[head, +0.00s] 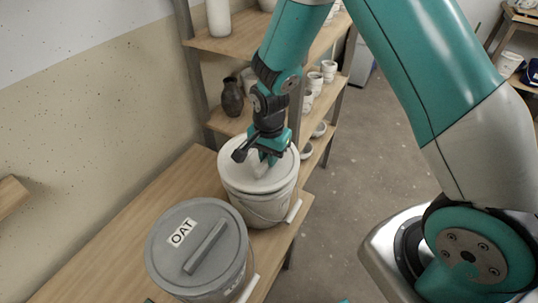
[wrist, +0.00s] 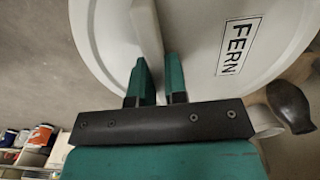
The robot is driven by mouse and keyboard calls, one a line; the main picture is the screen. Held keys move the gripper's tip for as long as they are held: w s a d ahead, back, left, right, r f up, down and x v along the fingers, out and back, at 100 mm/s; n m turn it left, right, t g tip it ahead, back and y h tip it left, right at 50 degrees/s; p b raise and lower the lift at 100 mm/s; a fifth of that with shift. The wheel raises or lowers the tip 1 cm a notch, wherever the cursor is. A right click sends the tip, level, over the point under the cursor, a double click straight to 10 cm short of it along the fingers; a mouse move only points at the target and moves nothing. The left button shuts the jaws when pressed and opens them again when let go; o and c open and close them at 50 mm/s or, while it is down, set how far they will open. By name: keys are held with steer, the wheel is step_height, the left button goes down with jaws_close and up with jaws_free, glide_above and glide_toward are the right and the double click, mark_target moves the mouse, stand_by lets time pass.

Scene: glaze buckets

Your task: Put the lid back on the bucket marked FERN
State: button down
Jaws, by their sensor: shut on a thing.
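A white lid (head: 240,172) with a raised grip bar lies level over the mouth of a white bucket (head: 265,208) with a wire handle, on the wooden bench. I cannot tell whether the lid is fully seated or slightly above the rim. My gripper (head: 264,158) points down at the lid's middle. In the wrist view, the lid (wrist: 200,40) carries the label FERN (wrist: 237,46). My gripper's two green fingers (wrist: 158,80) are shut on its grip bar (wrist: 147,30). My gripper hides part of the lid in the head view.
A grey bucket with a grey lid (head: 215,225) marked OAT stands nearer on the bench (head: 110,265), close to the white bucket. Behind is a shelf (head: 235,42) with a dark vase (head: 232,97) and pale pots. The floor (head: 365,140) to the right is clear.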

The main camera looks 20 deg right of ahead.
steer(key=shift+f, duration=0.55)
stand_by(1.0)
steer(key=c, duration=0.6)
jaws_free()
steer(key=shift+r, duration=0.1)
steer(key=shift+r+p, duration=2.65)
steer(key=shift+r, duration=0.8)
jaws_close()
